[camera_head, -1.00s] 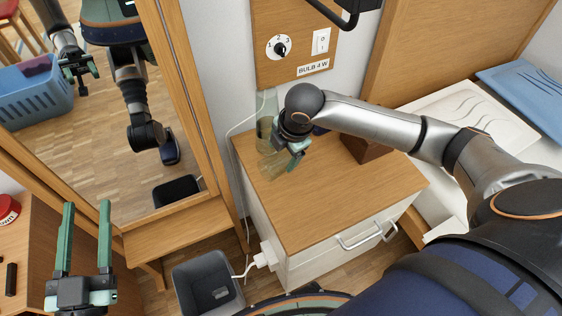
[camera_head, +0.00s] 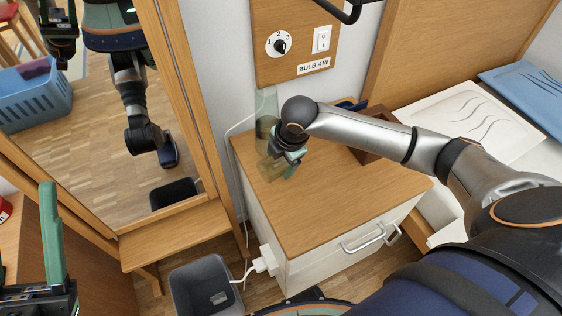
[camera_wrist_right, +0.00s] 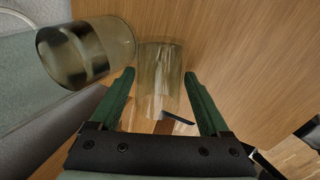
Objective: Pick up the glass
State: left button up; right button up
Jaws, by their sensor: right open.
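The glass is clear and slightly yellowish. It stands on the wooden top of the drawer cabinet (camera_head: 340,205), near its back left corner. In the right wrist view the glass (camera_wrist_right: 160,75) lies between the fingers of my right gripper (camera_wrist_right: 160,92), which is open. In the head view my right gripper (camera_head: 285,168) is beside the glass (camera_head: 267,172) and partly covers it. I cannot tell whether the fingers touch it. My left gripper (camera_head: 28,260) is at the lower left, open, empty and partly cut off by the picture's edge.
A second glass vessel with dark contents (camera_wrist_right: 88,52) stands close beside the glass. A brown box (camera_head: 378,135) is at the cabinet's back right. A mirror (camera_head: 100,130) and a grey bin (camera_head: 205,285) are to the left. The cabinet top's front is clear.

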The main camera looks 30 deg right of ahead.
aim_at(280, 159)
grip_shut()
dwell(0.6)
jog(key=shift+r, duration=0.1)
jog(key=shift+r, duration=0.3)
notch_tip(280, 159, up, 3)
jog(key=shift+f+p, duration=0.1)
jog(key=shift+p, duration=0.95)
pick_arm(q)
jog(key=w+a+f+n+g+y+p, duration=0.1)
jog(key=w+f+n+g+y, duration=0.3)
jog(key=f, duration=0.6)
jog(key=w+a+f+n+g+y+p, duration=0.1)
jog(key=w+f+n+y, duration=0.25)
jog(key=f+y, duration=0.5)
jog(key=s+f+n+g+p, duration=0.1)
jog(key=s+f+g, duration=0.3)
jog(key=f, duration=0.4)
jog(key=s+f+n+g+p, duration=0.2)
jog(key=s+f+g, duration=0.2)
jog(key=f, duration=0.4)
jog(key=shift+s+d+f+p, duration=0.15)
jog(key=shift+d+f+p, duration=0.05)
jog(key=shift+f+p, duration=0.1)
pick_arm(e)
jog(key=s+a+r, duration=0.7)
jog(key=s+r, duration=0.2)
jog(key=s, duration=0.3)
jog(key=shift+r, duration=0.25)
